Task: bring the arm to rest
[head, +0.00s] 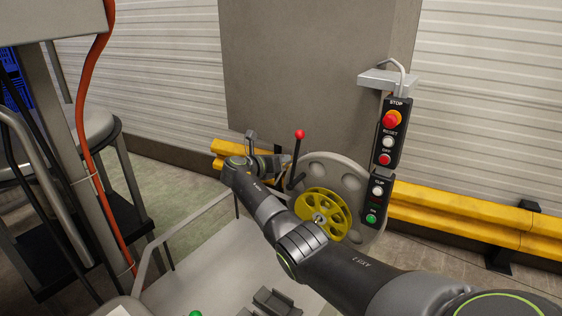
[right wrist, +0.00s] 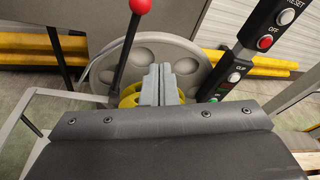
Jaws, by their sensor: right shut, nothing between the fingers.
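My right arm reaches in from the lower right of the head view. Its gripper (head: 250,138) is at the far end, left of the red-knobbed lever (head: 299,150). In the right wrist view the two grey fingers of the gripper (right wrist: 160,84) are together with nothing between them. Behind them are the large grey wheel disc (right wrist: 128,58) and the yellow wheel (right wrist: 130,97), which the fingers partly hide. The yellow wheel (head: 325,212) also shows beside my forearm in the head view. My left gripper is not in view.
A control box (head: 390,140) with stop, reset, off and clip buttons stands right of the disc. Yellow guard rails (head: 460,215) run along the wall. A grey tray-like surface (head: 215,270) lies below the arm. A metal frame with an orange cable (head: 83,130) stands left.

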